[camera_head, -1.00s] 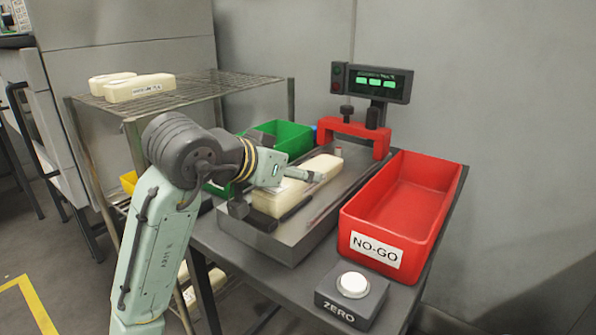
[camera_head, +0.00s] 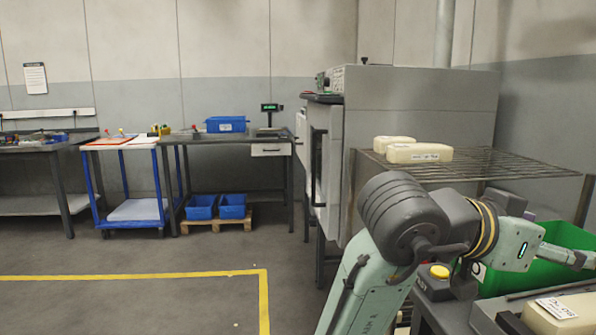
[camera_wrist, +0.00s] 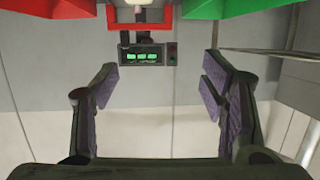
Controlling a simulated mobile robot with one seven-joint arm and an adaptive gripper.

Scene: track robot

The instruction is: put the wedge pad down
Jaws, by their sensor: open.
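A cream, block-like pad (camera_head: 565,312) with a white label lies at the lower right of the head view, cut off by the picture edge. I cannot tell its wedge shape from here. My gripper (camera_wrist: 158,88) is open, and nothing shows between its fingers in the wrist view. In the head view my arm reaches right, its end passing in front of the green bin (camera_head: 560,262), above and apart from the pad. The fingertips are cut off or hidden there. The pad does not show in the wrist view.
Other cream pads (camera_head: 420,153) lie on the wire rack (camera_head: 490,165). The wrist view shows a red fixture (camera_wrist: 75,20), a lit display (camera_wrist: 143,56) and a green bin (camera_wrist: 240,8). Open floor lies left.

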